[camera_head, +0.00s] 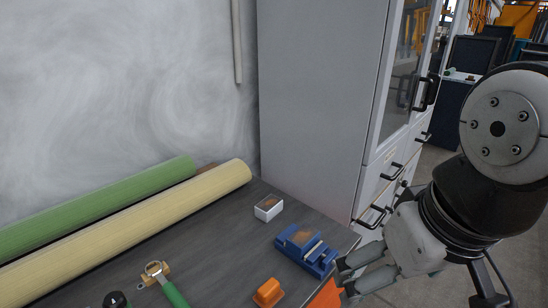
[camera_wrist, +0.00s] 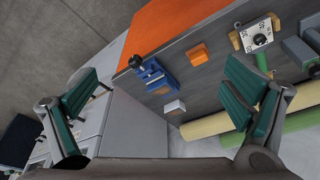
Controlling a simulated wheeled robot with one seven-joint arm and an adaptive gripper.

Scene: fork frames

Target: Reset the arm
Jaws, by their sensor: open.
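My gripper (camera_head: 352,276) shows at the lower right of the head view, beside the right edge of the workbench. In the wrist view my gripper (camera_wrist: 160,98) has its two green-padded fingers wide apart with nothing between them touching either pad. My arm comes in from the right of the head view. A blue vise-like tool (camera_head: 306,250) sits on the bench just left of my gripper, apart from it. It also shows in the wrist view (camera_wrist: 152,75).
The dark bench (camera_head: 215,235) holds a white box (camera_head: 268,207), an orange block (camera_head: 268,292), a green-handled tool (camera_head: 174,292), a green roll (camera_head: 100,205) and a cream roll (camera_head: 130,225). A grey cabinet (camera_head: 315,90) stands behind. Open floor (camera_head: 430,165) lies right of it.

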